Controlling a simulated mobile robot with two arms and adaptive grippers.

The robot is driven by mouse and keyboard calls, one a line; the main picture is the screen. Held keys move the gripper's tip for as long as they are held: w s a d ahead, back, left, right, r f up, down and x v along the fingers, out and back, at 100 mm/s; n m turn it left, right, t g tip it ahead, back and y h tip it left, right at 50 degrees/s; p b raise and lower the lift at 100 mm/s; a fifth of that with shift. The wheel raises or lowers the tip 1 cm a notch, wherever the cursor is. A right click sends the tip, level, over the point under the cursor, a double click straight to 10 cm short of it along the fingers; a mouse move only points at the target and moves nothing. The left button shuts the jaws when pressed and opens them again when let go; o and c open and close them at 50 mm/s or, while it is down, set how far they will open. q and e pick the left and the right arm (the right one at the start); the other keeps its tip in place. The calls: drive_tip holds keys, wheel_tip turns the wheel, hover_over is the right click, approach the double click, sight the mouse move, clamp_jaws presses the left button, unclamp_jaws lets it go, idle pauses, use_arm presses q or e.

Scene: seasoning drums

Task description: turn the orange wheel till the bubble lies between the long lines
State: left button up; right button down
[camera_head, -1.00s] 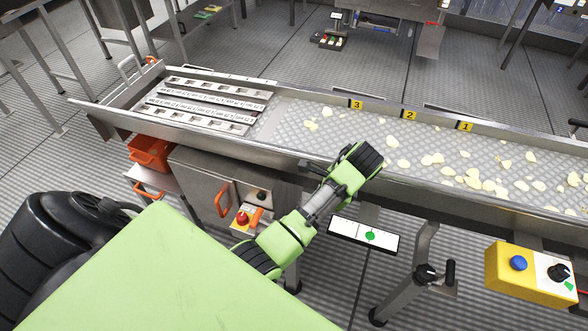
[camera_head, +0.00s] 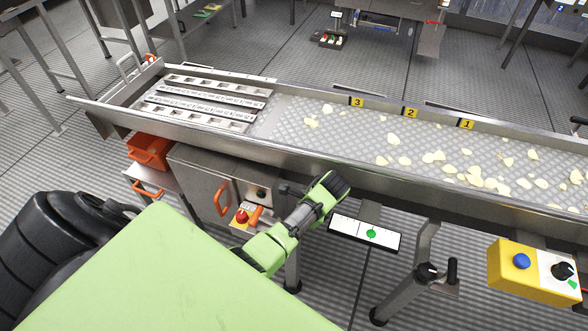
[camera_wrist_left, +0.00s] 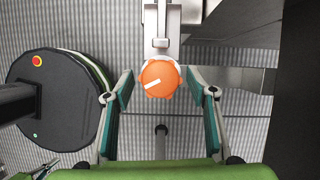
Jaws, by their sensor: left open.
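The orange wheel (camera_wrist_left: 160,79), with a white pointer mark, shows in the left wrist view below a grey bracket. My left gripper (camera_wrist_left: 160,92) is open, with one finger on each side of the wheel. Visible gaps separate both fingers from it. In the head view my left arm crosses in front of the conveyor's near side, and I cannot make out its fingers or the wheel there. The white level panel (camera_head: 346,228) hangs below the conveyor. Its green bubble (camera_head: 371,234) sits near the middle; the lines are too small to judge exactly. My right gripper is not in view.
The conveyor (camera_head: 300,155) carries scattered chips behind my arm. A steel cabinet (camera_head: 200,185) with a red button (camera_head: 242,216) stands left of the arm. A yellow control box (camera_head: 512,275) and a black-knobbed stand (camera_head: 428,272) are to the right.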

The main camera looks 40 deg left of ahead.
use_arm(q)
drive_tip(key=c, duration=1.1)
drive_tip(key=shift+r+m+p, duration=0.15)
drive_tip(key=shift+m+p, duration=0.15)
drive_tip(key=shift+p, duration=0.3)
drive_tip(key=m+t+p, duration=0.1)
drive_tip(key=m+p, duration=0.2)
drive_tip(key=p, duration=0.1)
drive_tip(key=m+t+p, duration=0.1)
drive_tip(key=m+p, duration=0.3)
drive_tip(key=p, duration=0.1)
drive_tip(key=shift+s+r+t+p, duration=0.1)
drive_tip(key=shift+s+t+p, duration=0.1)
drive_tip(key=shift+t+p, duration=0.15)
drive_tip(key=shift+a+m+t+p, duration=0.1)
drive_tip(key=shift+m+t+p, duration=0.6)
drive_tip(key=shift+m, duration=0.5)
drive_tip(key=shift+f+m+h+p, duration=0.2)
drive_tip(key=shift+m+h+p, duration=0.4)
drive_tip(key=shift+m, duration=0.5)
drive_tip(key=shift+t, duration=0.25)
